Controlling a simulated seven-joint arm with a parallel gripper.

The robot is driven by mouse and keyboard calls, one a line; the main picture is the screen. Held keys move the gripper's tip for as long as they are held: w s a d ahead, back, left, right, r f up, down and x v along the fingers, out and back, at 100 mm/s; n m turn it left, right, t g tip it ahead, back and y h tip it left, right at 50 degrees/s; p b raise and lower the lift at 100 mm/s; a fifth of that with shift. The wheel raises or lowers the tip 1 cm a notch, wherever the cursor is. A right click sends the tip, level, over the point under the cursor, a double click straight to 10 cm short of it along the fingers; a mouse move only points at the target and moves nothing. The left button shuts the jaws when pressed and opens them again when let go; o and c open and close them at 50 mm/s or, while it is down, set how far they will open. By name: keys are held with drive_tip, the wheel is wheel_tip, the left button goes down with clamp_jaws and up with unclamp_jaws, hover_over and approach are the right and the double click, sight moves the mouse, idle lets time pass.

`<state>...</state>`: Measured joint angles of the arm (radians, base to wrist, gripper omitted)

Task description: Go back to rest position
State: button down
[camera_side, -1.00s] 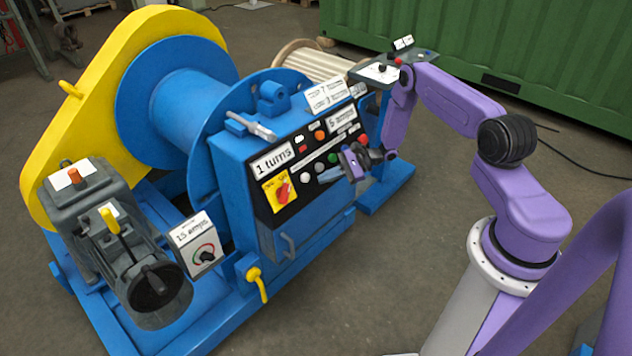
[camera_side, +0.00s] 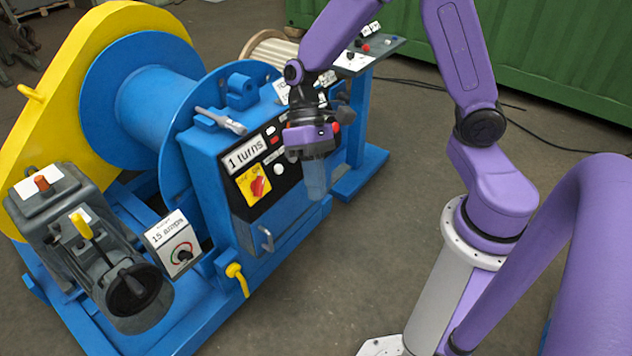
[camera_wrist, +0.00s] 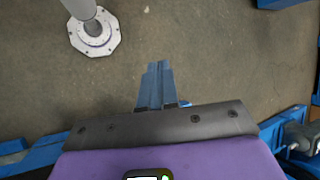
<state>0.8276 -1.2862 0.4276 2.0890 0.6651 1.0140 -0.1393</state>
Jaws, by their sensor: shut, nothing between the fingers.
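My gripper (camera_side: 315,178) points down in front of the blue control cabinet (camera_side: 222,180) in the side view. Its blue-grey fingers are together with nothing between them. In the wrist view the shut fingers (camera_wrist: 157,82) show against bare floor. The cabinet's dark panel carries a yellow plate with a red rotary switch (camera_side: 257,186) and a "1 turns" display (camera_side: 244,155). My gripper and forearm hide the right part of this panel.
A blue winch drum (camera_side: 160,105) with a yellow chain guard (camera_side: 60,85) stands at the left. A grey motor (camera_side: 130,285) and a "15 amps" box (camera_side: 172,243) sit in front. A green container (camera_side: 560,75) stands behind. Floor between cabinet and arm base is clear.

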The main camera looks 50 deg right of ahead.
drive_tip(key=s+d+r+n+t+h, duration=0.2)
drive_tip(key=s+d+r+n, duration=0.1)
drive_tip(key=s+n, duration=0.2)
drive_tip(key=s+d+r+n+t+h, duration=0.2)
drive_tip(key=s+d+r+n+t, duration=0.1)
drive_tip(key=s+n, duration=0.3)
drive_tip(key=shift+s+d+r+t, duration=0.2)
drive_tip(key=shift+s+t, duration=0.1)
drive_tip(key=shift+s, duration=0.7)
drive_tip(key=shift+f, duration=0.1)
idle(2.6)
